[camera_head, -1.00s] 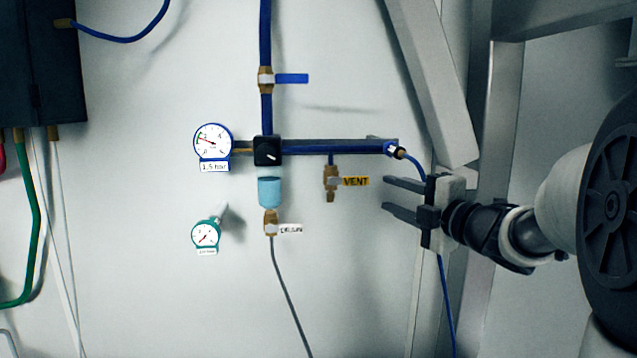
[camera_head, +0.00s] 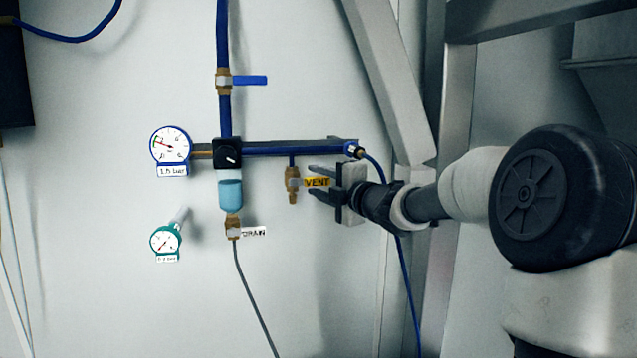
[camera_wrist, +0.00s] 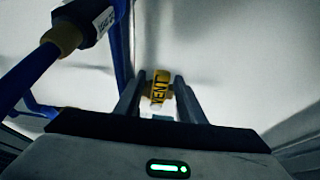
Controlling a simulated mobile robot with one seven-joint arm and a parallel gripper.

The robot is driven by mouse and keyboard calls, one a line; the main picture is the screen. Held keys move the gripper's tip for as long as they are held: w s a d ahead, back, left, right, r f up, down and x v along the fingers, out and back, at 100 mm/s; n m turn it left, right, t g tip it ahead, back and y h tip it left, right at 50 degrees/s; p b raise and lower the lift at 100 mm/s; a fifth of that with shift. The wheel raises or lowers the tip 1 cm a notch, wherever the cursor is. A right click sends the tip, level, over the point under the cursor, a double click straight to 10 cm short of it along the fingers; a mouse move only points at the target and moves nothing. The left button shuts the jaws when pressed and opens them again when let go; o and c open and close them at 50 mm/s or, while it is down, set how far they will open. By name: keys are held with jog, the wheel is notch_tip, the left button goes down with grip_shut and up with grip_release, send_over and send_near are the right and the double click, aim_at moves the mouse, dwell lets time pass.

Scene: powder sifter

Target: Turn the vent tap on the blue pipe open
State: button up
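The vent tap (camera_head: 292,184) is a small brass valve hanging below the horizontal blue pipe (camera_head: 285,149).
A blue-handled valve (camera_head: 224,81) sits on the vertical pipe above. A gauge reading 1.5 bar (camera_head: 170,146) and a drain tap (camera_head: 234,228) are left of the vent. A fitting with a thin blue hose (camera_head: 354,150) is close above my gripper. A diagonal grey beam (camera_head: 390,80) stands right.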

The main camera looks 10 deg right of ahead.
jog(key=shift+c, duration=0.4)
grip_shut()
jog(key=shift+r, duration=0.1)
jog(key=shift+a+r+n+g+h+p, duration=0.2)
jog(key=shift+r+n+g+h+p, duration=0.1)
jog(key=shift+r+n+p, duration=0.6)
jog(key=shift+a+r+n+g+p, duration=0.1)
jog(key=shift+r+n+g+p, duration=0.15)
jog(key=shift+n+p, duration=0.65)
jog(key=shift+f+h, duration=0.15)
jog(key=shift+h, duration=0.15)
jog(key=shift+o, duration=0.4)
grip_release()
jog(key=shift+s, duration=0.15)
